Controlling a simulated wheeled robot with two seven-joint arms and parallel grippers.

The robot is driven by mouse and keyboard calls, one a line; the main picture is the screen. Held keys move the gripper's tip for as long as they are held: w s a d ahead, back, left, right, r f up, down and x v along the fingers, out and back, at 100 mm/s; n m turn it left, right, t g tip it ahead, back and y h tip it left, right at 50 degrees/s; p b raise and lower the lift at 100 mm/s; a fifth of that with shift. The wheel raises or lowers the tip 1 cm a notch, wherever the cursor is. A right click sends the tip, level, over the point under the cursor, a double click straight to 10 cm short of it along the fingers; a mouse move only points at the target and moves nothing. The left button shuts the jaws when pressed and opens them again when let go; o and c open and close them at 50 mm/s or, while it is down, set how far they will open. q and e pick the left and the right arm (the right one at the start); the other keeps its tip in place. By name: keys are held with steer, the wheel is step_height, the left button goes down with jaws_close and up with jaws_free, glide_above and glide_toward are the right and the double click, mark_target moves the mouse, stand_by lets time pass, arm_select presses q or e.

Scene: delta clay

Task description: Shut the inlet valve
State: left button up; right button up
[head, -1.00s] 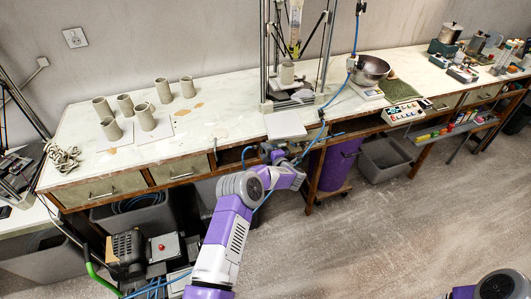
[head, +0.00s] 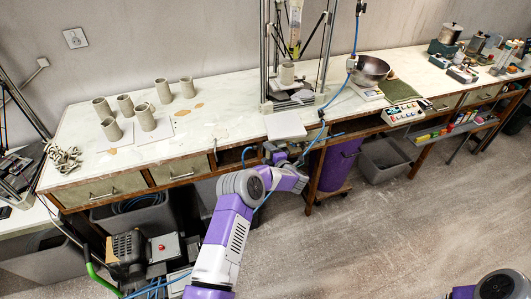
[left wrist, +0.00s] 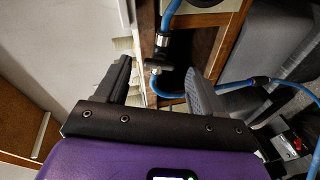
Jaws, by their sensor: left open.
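In the left wrist view a small black fitting with silver collars (left wrist: 161,59), which looks like the inlet valve, joins blue hoses (left wrist: 172,14). It lies ahead of and between the fingers of my left gripper (left wrist: 157,70), which is open and empty. I see no contact between fingers and fitting. Whether the valve is open or shut cannot be told. In the head view my left gripper (head: 273,151) is at the bench's front edge; I cannot pick the fitting out there. Only part of my right arm shows at bottom right; its gripper is out of view.
The long bench (head: 225,108) carries several clay cylinders (head: 146,121), a framed clay printer (head: 265,70) and a steel bowl (head: 371,69). A purple bin (head: 338,168) and a grey crate (head: 384,160) stand below. The floor (head: 370,225) in front is clear.

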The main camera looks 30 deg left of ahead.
arm_select(q)
steer(key=v, duration=0.6)
stand_by(0.3)
steer(key=s+d+f+m+t+h, duration=0.1)
steer(key=s+d+f+m+h, duration=0.45)
steer(key=d+f+m, duration=0.2)
steer(key=s+d+f+m+h, duration=0.4)
steer(key=d+f+m+h, duration=0.2)
steer(key=d+m, duration=0.2)
steer(key=s+d+f+m+g+h, duration=0.1)
steer(key=s+d+m+g+h, duration=0.2)
steer(key=s, duration=1.1)
steer(key=s+d+f+m+g+h, duration=0.2)
steer(key=s+d+m+g, duration=0.3)
steer(key=s, duration=0.9)
steer(key=shift+d+m+h, duration=0.4)
steer(key=shift+m+h, duration=0.15)
steer(key=shift+m, duration=0.1)
